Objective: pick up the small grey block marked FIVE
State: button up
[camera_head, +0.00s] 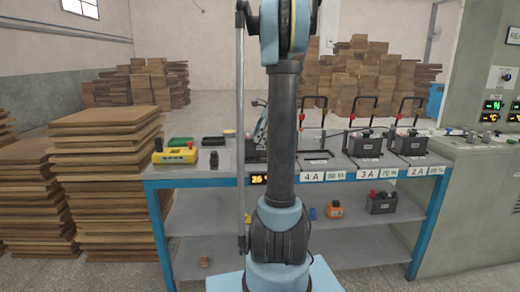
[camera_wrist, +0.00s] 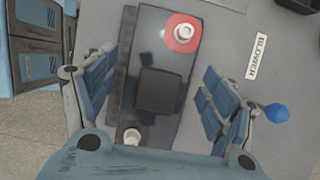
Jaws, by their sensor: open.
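I cannot make out any block marked FIVE in either view. In the wrist view my gripper (camera_wrist: 157,98) is open, with its blue-padded fingers on either side of a dark battery (camera_wrist: 142,60). The battery has a red-ringed terminal at the top and a pale one at the bottom. A dark grey square (camera_wrist: 158,91) shows on the middle of its top; no mark is readable on it. In the head view a small dark block (camera_head: 214,160) stands on the bench near the left end. My arm hides part of the bench middle there.
The grey bench (camera_head: 228,158) has a yellow device (camera_head: 175,155) at left and batteries (camera_head: 410,145) in bays at right. More items, including a dark battery (camera_head: 381,203), sit on the shelf below. A BLOWER label (camera_wrist: 257,57) and blue knob (camera_wrist: 277,112) lie beside my gripper.

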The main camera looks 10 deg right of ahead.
jog(key=shift+x, duration=1.55)
jog(key=shift+s, duration=0.1)
grip_shut()
